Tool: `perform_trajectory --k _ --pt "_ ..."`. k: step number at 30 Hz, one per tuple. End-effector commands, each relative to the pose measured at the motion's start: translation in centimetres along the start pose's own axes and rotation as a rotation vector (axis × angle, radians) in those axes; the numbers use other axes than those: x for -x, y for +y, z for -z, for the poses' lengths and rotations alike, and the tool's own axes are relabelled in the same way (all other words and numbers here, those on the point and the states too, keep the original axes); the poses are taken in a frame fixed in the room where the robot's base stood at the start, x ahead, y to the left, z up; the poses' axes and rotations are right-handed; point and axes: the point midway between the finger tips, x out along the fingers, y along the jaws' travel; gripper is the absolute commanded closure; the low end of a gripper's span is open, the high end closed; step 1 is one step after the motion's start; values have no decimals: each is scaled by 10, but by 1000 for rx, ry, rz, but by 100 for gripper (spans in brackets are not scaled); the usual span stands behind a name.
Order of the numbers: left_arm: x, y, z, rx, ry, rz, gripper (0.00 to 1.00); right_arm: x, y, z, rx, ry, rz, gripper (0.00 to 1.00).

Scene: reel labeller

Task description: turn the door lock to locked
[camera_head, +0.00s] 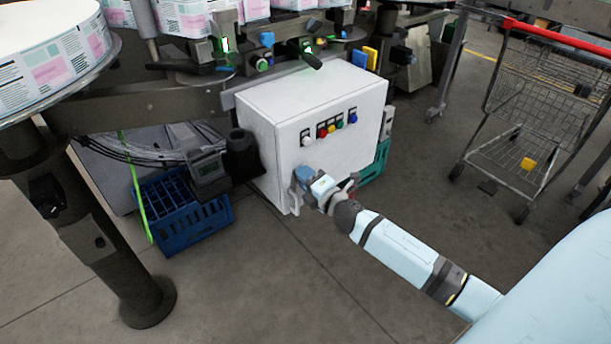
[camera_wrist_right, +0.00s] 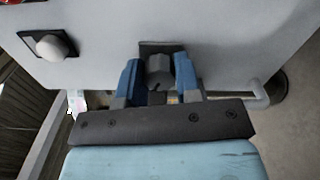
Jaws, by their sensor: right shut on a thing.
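A white control cabinet (camera_head: 262,150) stands under the labelling machine. In the head view my right gripper (camera_head: 299,180) is at the lower left of its front face, and the lock is hidden behind it. In the right wrist view the door lock (camera_wrist_right: 158,68) is a grey knob on a dark square plate on the white door (camera_wrist_right: 225,45). My right gripper's blue fingers (camera_wrist_right: 158,75) are on both sides of the knob, shut on it. The way the lock is turned cannot be read clearly. My left gripper is not in view.
A row of coloured buttons (camera_head: 337,122) and a white knob (camera_head: 306,139) sit higher on the cabinet front. A blue crate (camera_head: 190,222) stands left of the cabinet. A wire trolley (camera_head: 535,100) stands to the right. The floor (camera_head: 270,290) in front is clear.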

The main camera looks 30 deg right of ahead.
Motion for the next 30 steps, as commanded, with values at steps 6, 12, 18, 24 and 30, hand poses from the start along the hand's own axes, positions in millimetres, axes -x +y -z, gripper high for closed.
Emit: perform_trajectory --k 6,12,18,24,30 --pt "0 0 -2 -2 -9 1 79 0 0 0 179 1 0 92" --pt "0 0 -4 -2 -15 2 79 0 0 0 298 1 1 92" --pt "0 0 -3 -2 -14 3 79 0 0 0 370 1 0 92" --pt "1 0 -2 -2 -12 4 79 0 -1 0 400 1 0 92" --pt "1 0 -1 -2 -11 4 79 0 -1 0 405 1 0 92"
